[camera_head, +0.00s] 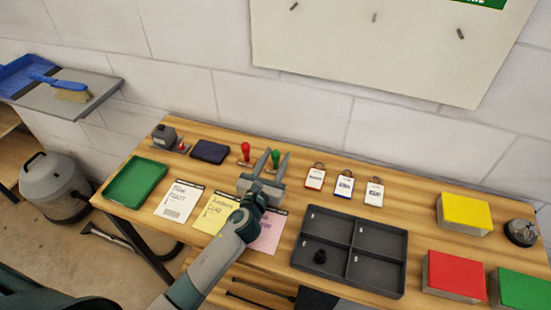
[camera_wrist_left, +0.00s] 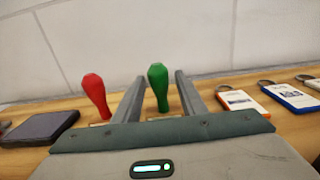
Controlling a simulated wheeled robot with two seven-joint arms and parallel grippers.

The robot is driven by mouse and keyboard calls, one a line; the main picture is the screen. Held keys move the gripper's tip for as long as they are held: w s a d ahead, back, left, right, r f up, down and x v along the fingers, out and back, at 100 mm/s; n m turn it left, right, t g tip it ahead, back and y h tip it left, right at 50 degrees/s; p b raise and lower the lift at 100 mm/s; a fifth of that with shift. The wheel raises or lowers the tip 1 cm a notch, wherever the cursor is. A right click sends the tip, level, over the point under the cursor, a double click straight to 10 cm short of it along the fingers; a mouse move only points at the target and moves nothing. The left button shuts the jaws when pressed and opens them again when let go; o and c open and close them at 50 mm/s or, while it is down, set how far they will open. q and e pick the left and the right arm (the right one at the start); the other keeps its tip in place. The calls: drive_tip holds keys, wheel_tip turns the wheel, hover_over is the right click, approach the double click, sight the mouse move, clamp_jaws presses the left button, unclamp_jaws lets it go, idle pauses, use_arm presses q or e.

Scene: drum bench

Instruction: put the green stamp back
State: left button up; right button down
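The green stamp (camera_head: 275,156) stands upright near the back of the wooden bench; its base is mostly hidden by my left gripper. My left gripper (camera_head: 273,163) is open, with one finger on each side of the green handle. In the left wrist view the green stamp (camera_wrist_left: 158,82) shows between the two fingers (camera_wrist_left: 158,97), with a gap on both sides. A red stamp (camera_head: 246,151) stands upright just left of the gripper; it also shows in the left wrist view (camera_wrist_left: 94,92). My right gripper is not in view.
A dark ink pad (camera_head: 209,152) and a green tray (camera_head: 137,183) lie to the left. Paper cards (camera_head: 180,201) lie in front. Tagged key rings (camera_head: 315,178) lie right of the gripper. A grey divided tray (camera_head: 399,262) and coloured boxes (camera_head: 464,211) fill the right side.

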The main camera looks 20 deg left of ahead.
use_arm(q)
drive_tip(key=shift+s, duration=0.2)
drive_tip(key=s+b, duration=0.2)
drive_tip(key=s, duration=0.8)
drive_tip(key=shift+s+a, duration=0.15)
drive_tip(key=shift+s+r+b, duration=0.1)
drive_tip(key=shift+s+b, duration=0.25)
drive_tip(key=shift+s, duration=0.3)
